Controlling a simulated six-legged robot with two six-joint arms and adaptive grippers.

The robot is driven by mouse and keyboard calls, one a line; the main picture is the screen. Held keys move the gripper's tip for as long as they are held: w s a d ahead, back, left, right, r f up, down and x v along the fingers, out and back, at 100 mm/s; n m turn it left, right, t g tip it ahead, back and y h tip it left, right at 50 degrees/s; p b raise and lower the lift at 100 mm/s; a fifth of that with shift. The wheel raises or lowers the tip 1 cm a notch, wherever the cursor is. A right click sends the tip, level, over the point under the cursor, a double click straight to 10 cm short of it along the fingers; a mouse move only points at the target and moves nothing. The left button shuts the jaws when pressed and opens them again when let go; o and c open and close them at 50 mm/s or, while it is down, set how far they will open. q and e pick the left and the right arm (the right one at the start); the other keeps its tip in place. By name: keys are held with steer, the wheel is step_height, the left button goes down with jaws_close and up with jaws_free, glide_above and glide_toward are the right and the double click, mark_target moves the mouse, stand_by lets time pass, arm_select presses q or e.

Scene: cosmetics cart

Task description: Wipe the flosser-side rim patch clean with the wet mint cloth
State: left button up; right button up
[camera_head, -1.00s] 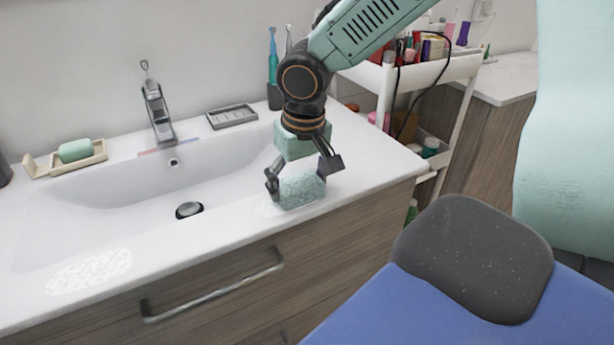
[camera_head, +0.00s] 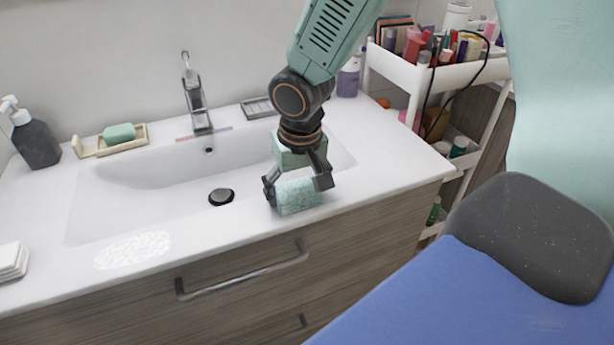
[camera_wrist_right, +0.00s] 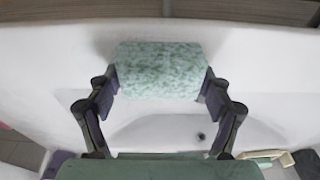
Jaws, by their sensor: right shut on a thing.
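My right gripper (camera_head: 297,188) is shut on the mint cloth (camera_head: 298,198), a speckled pale-green bundle, at the front rim right of the basin. In the right wrist view the cloth (camera_wrist_right: 160,70) sits between both fingers, over the white rim near the counter's front edge. It looks to be on or just above the rim; I cannot tell whether it touches. No residue shows around the cloth, and the surface under it is hidden. A white speckled patch (camera_head: 133,250) lies on the left front rim. I cannot make out a flosser. My left gripper is out of view.
The white sink basin (camera_head: 150,185) has a faucet (camera_head: 196,95) behind it. A soap dish (camera_head: 112,142), a dark dispenser (camera_head: 36,140) and a white stack (camera_head: 10,262) stand left. A filled cart (camera_head: 415,75) stands right. A drawer handle (camera_head: 243,273) sits below the front edge.

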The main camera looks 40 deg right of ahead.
mark_target(338, 189)
steer(key=shift+a+f+p, duration=0.1)
steer(key=shift+a+p, duration=0.2)
steer(key=shift+a, duration=0.1)
steer(key=shift+d+f+b, duration=0.1)
steer(key=shift+d+b, duration=0.2)
steer(key=shift+b, duration=0.35)
steer(key=shift+s+d+b, duration=0.25)
steer(key=shift+d+b, duration=0.6)
steer(key=shift+b, duration=0.15)
steer(key=shift+s+d+r+b, duration=0.1)
steer(key=shift+s+d+b, duration=0.1)
steer(key=shift+d+b, duration=0.55)
steer(key=shift+s+d+r+b, duration=0.15)
steer(key=shift+d+b, duration=0.1)
steer(key=shift+d, duration=0.9)
steer(key=shift+s+d, duration=0.2)
steer(key=shift+d, duration=0.6)
steer(key=shift+s+d, duration=0.2)
steer(key=shift+d, duration=0.6)
step_height(338, 189, up, 7)
steer(key=p, duration=0.5)
